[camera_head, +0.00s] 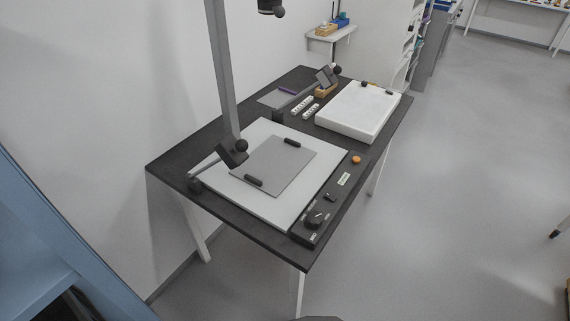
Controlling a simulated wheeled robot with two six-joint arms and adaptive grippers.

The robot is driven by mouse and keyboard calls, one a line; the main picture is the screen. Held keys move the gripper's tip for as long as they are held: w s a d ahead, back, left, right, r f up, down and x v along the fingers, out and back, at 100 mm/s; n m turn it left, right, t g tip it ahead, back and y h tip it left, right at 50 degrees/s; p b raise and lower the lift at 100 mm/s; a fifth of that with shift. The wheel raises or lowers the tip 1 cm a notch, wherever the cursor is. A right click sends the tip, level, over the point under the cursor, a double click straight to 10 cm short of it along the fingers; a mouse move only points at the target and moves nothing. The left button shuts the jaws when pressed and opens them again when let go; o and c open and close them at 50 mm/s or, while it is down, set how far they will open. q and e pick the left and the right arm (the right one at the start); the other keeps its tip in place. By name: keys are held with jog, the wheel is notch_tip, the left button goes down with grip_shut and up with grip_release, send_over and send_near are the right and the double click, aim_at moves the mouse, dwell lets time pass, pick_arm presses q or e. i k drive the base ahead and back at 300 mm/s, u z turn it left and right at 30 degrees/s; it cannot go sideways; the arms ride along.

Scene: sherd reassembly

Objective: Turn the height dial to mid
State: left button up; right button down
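The height dial is most likely the round black knob (315,216) on a small dark control box (308,233) at the near right corner of the dark table (170,164). Small pale marks show beside the knob, too small to read. I cannot tell which setting it points to. Neither of my grippers shows in this view, and nothing touches the knob.
A pale board (226,187) with a grey plate (270,170) lies behind the box. A grey column (222,75) and a black lamp head (232,153) rise at the left. A white tray (355,113) lies farther back.

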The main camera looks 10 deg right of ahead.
aim_at(314, 218)
jog(key=u, duration=0.95)
jog(key=k, duration=1.25)
jog(key=u, duration=0.25)
jog(key=i, duration=0.65)
jog(key=z, duration=0.35)
